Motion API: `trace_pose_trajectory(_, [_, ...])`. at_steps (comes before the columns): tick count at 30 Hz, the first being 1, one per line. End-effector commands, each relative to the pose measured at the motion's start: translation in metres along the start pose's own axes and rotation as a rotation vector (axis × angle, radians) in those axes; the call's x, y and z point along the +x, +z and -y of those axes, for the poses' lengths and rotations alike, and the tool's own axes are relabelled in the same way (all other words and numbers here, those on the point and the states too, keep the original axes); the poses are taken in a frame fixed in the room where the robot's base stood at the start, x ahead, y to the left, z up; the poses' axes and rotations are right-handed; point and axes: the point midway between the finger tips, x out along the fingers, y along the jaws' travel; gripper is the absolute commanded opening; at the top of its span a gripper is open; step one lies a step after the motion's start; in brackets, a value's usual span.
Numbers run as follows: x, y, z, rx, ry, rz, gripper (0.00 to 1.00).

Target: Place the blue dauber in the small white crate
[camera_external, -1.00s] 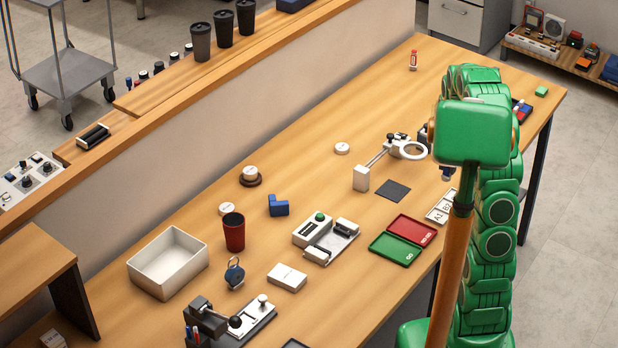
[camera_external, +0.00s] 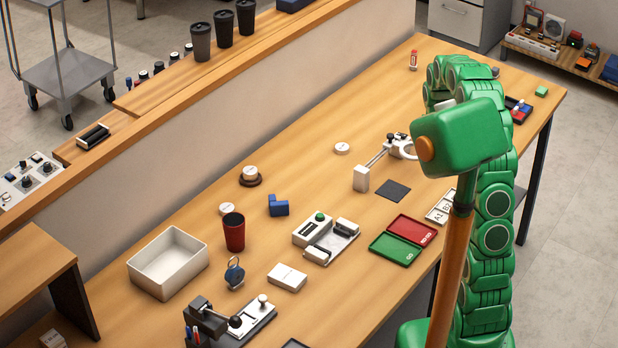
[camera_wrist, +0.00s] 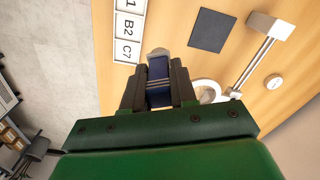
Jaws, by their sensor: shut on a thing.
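In the wrist view my gripper (camera_wrist: 158,95) is shut on the blue dauber (camera_wrist: 158,68), a dark blue piece with a pale rounded end between the two dark fingers. The dauber is held above the table near its edge. In the external view my gripper and the dauber are hidden behind my green arm. The small white crate (camera_external: 150,275) is an open, empty-looking box at the left of the table, far from my arm. It is not in the wrist view.
Between my arm and the crate stand red and green trays (camera_external: 395,249), a white device (camera_external: 312,235), a dark red cup (camera_external: 234,232) and a white block (camera_external: 287,277). A ring on a stand (camera_external: 362,178) is near my arm. A low wall edges the table behind the crate.

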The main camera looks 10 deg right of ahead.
Motion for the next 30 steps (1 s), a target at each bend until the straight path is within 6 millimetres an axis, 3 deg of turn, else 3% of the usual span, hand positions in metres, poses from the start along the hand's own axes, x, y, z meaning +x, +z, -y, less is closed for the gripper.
trace_pose_trajectory(8, [0.001,-0.031,0.059,-0.262,0.006,-0.002,0.0])
trace_pose_trajectory(15, [0.001,-0.038,0.133,-0.426,0.018,-0.008,0.0])
trace_pose_trajectory(23, [0.005,-0.017,0.23,-0.547,0.031,-0.012,0.0])
trace_pose_trajectory(30, [0.008,0.024,0.32,-0.637,0.034,-0.018,0.0])
